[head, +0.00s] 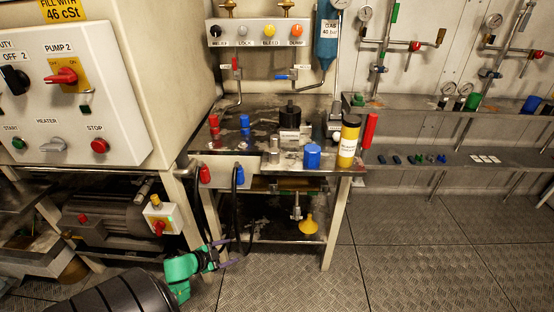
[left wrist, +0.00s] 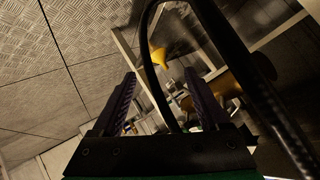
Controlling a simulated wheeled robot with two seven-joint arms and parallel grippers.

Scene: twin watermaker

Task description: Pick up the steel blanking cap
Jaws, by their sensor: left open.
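A small grey metal cylinder (head: 274,157), which looks like the steel blanking cap, stands on the front of the steel workbench (head: 262,112), left of a blue cap (head: 312,156). It is too small to make out in detail. My left gripper (head: 236,252) is low in front of the bench, below the bench top and well apart from the cylinder. Its purple fingers are open. In the left wrist view, the open fingers (left wrist: 160,76) show with a black hose (left wrist: 150,62) passing between them in the picture; I cannot tell whether it touches. The cylinder is not visible there.
Black hoses with red (head: 205,174) and blue (head: 239,175) ends hang at the bench front. A yellow bottle (head: 349,145) stands at the right corner. The floor (head: 400,250) to the right is clear.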

